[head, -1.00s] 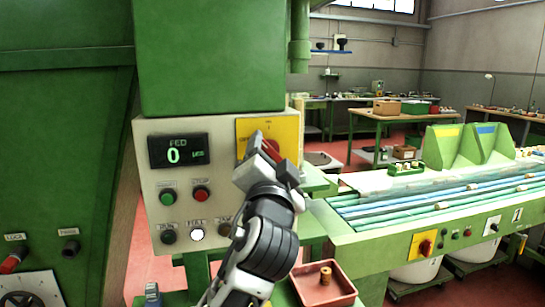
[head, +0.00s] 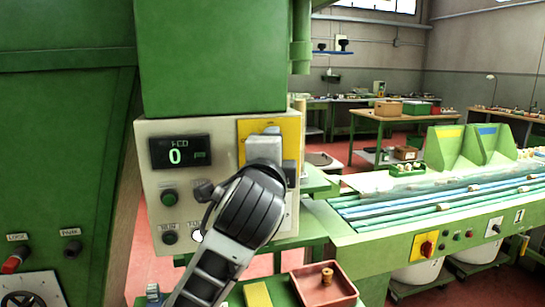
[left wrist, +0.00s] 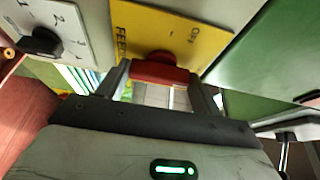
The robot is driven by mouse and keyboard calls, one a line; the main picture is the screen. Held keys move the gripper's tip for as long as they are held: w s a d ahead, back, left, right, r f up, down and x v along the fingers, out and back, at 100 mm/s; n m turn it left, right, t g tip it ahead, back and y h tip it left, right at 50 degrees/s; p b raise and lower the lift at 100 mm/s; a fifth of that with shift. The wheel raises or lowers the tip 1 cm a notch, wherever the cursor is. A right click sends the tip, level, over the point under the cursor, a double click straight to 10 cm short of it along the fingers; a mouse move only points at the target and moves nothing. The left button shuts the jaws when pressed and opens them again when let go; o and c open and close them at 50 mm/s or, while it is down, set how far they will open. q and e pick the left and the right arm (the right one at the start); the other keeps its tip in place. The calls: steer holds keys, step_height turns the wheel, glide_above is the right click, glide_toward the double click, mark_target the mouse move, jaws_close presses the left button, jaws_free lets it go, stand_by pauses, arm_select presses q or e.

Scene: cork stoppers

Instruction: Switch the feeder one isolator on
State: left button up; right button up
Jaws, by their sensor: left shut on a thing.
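The feeder one isolator is a red handle (left wrist: 160,74) on a yellow plate (head: 291,132) at the upper right of the pale control panel. In the left wrist view the plate (left wrist: 205,22) carries the lettering "FEEDER" and "OFF". My left gripper (left wrist: 160,82) has one finger on each side of the red handle and is shut on it. In the head view my left gripper (head: 265,137) and wrist cover the handle, so its pointing direction cannot be read there. My right gripper is in neither view.
The panel has a display (head: 181,152) reading 0, a green button (head: 169,198) and lower buttons partly behind my arm. A selector knob (left wrist: 42,42) sits beside the plate. A red tray (head: 342,291) with a cork stands below. The conveyor has another red isolator (head: 427,248).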

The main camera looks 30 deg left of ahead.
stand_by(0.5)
arm_select(q)
steer(key=o, duration=1)
